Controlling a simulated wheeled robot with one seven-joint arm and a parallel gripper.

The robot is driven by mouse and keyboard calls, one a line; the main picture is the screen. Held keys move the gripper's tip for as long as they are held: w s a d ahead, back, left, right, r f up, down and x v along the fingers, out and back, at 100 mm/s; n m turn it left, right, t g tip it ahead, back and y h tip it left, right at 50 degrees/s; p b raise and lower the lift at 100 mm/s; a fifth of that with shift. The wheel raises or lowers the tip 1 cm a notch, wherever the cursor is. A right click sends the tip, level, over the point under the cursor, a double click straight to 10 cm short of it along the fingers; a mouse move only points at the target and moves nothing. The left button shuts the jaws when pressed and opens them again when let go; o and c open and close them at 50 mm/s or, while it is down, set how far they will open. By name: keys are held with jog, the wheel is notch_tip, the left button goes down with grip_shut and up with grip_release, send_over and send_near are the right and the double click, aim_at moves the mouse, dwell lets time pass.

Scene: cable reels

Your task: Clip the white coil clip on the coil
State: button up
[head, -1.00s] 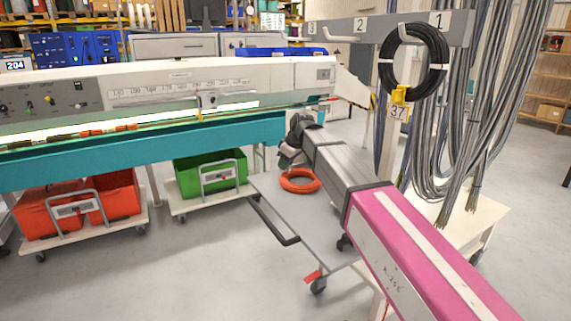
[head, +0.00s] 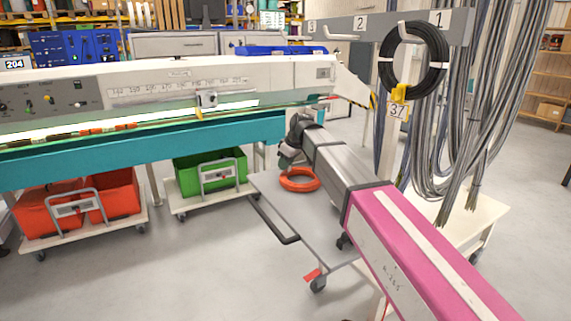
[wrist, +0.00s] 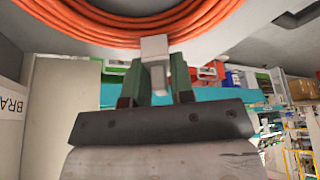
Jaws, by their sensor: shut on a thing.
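The orange coil (head: 300,180) lies flat on the grey cart, below and beside the end of my arm. In the wrist view the orange coil (wrist: 130,22) curves across the top. The white coil clip (wrist: 155,48) is between the green fingers of my gripper (wrist: 155,82), and its far end overlaps the near edge of the coil. I cannot tell whether the clip is around the coil or only against it. In the head view my gripper (head: 286,158) is small and dark at the coil's upper left, and the clip cannot be made out.
The grey cart (head: 290,225) stands on open floor. A black coil (head: 387,62) with a yellow tag hangs from the grey rack (head: 340,28) at the right, near hanging grey cables (head: 485,110). A long machine (head: 150,130) and a green bin (head: 190,180) stand at the left.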

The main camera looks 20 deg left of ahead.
jog(key=shift+f, duration=0.5)
